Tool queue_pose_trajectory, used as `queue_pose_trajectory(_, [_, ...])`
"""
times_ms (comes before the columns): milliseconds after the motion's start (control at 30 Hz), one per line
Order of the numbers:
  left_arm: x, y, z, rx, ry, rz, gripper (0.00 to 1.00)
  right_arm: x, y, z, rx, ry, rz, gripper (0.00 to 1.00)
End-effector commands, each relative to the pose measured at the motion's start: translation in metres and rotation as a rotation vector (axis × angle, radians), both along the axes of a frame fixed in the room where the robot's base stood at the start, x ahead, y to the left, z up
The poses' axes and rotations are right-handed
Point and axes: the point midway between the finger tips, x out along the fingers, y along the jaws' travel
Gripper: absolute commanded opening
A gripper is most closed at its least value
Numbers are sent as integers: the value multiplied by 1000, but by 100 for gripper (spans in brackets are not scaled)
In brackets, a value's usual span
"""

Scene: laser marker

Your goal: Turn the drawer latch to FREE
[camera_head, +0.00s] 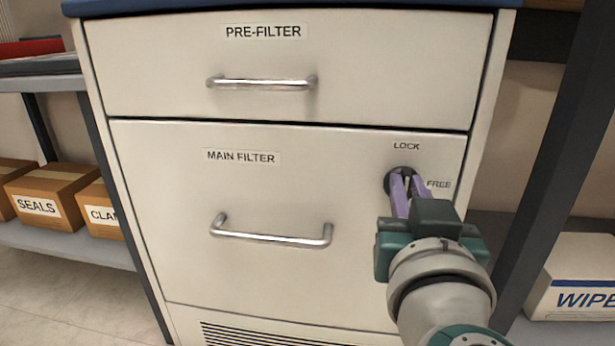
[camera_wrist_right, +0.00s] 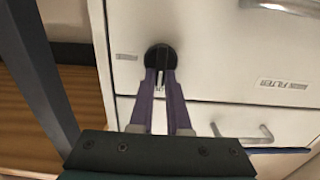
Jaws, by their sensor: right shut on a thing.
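The drawer latch (camera_head: 389,184) is a dark round knob at the upper right of the main filter drawer (camera_head: 180,240). LOCK is printed above it and FREE to its right. My right gripper (camera_head: 405,183) has purple fingers and is shut on the latch, partly hiding it. In the right wrist view the latch (camera_wrist_right: 160,54) is a black disc, with the fingertips (camera_wrist_right: 160,80) on its grip. I cannot tell exactly which way its grip points. The drawer looks shut. My left gripper is not in view.
The pre-filter drawer (camera_head: 160,60) above is shut. The main filter drawer's handle (camera_head: 270,238) sticks out left of my right gripper. A dark shelf post (camera_head: 560,150) and a wipes box (camera_head: 580,275) stand to the right. Cardboard boxes (camera_head: 55,195) sit on a shelf at left.

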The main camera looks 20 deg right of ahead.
Motion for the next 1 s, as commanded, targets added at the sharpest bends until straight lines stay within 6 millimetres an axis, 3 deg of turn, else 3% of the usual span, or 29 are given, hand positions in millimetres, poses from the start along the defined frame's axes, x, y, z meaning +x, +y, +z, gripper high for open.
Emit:
queue_pose_trajectory(467, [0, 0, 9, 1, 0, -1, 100, -1, -1, 1, 70, -41, 0, 0])
queue_pose_trajectory(1000, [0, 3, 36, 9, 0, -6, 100, -3, -5, 0, 462, -281, 0, 0])
